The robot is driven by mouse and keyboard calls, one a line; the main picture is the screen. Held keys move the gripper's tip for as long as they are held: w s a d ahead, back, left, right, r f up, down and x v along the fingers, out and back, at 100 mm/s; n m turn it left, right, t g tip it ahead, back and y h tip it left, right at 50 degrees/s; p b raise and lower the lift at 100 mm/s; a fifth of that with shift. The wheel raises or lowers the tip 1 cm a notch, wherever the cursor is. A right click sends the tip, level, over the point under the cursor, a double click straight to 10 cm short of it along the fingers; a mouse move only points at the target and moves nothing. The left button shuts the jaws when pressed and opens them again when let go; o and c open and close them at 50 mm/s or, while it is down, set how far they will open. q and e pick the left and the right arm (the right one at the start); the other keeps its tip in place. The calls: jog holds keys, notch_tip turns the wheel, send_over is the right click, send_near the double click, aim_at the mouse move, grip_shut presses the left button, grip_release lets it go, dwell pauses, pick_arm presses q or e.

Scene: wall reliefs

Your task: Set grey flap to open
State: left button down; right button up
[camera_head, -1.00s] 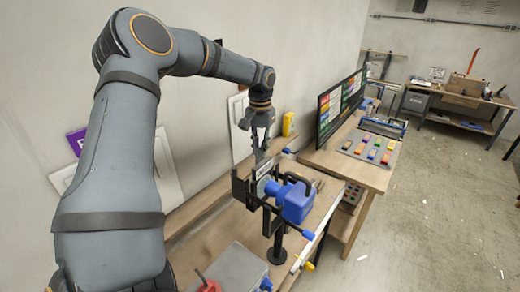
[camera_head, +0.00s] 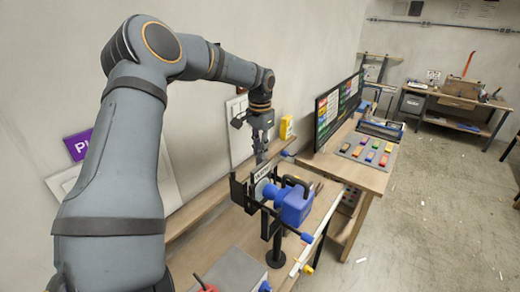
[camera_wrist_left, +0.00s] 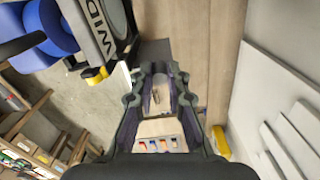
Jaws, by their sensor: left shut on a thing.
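My left gripper (camera_head: 262,150) points down just above the black frame with a lettered plate (camera_head: 261,171), beside the wall. In the left wrist view its two fingers (camera_wrist_left: 160,92) are on either side of a small grey patch, which I take to be the grey flap (camera_wrist_left: 159,93); its outline is hard to make out. The gripper is shut on it. In the head view the fingers and frame hide the flap. A blue body with a black handle (camera_head: 294,205) sits on the frame's right side. My right gripper is not in view.
White panels (camera_wrist_left: 292,128) are on the wall close to the gripper. A yellow box (camera_head: 286,127) stands by the wall. A monitor (camera_head: 338,107) and a panel of coloured blocks (camera_head: 368,150) are on the desk beyond.

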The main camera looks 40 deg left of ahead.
pick_arm(q)
jog(key=shift+r, duration=0.1)
jog(key=c, duration=1.3)
grip_release()
notch_tip(320, 180, up, 8)
jog(key=shift+f, duration=0.25)
jog(key=shift+a+f, duration=0.1)
